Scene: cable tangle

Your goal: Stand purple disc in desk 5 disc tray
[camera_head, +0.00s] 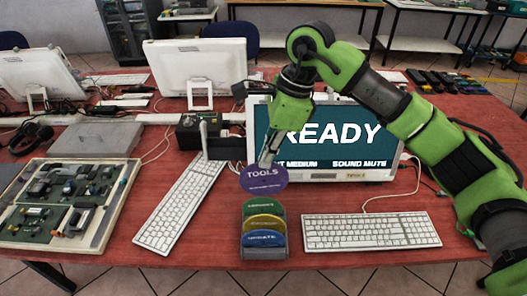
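The purple disc (263,181), labelled "TOOLS", is upright with its face toward me. My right gripper (268,160) comes down from above and is shut on the disc's top edge. The disc is in the air, just above and behind the disc tray (264,253). The tray stands near the table's front edge and holds a green disc (263,209), a yellow disc (263,224) and a blue disc (264,239), standing one behind another. The tray's rear part is partly hidden by the discs. My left gripper is not in view.
A white keyboard (370,232) lies right of the tray and another (180,205) lies left. A monitor reading "READY" (330,130) stands behind. A black box (208,135) and a board of electronics (65,205) are on the left of the red table (215,238).

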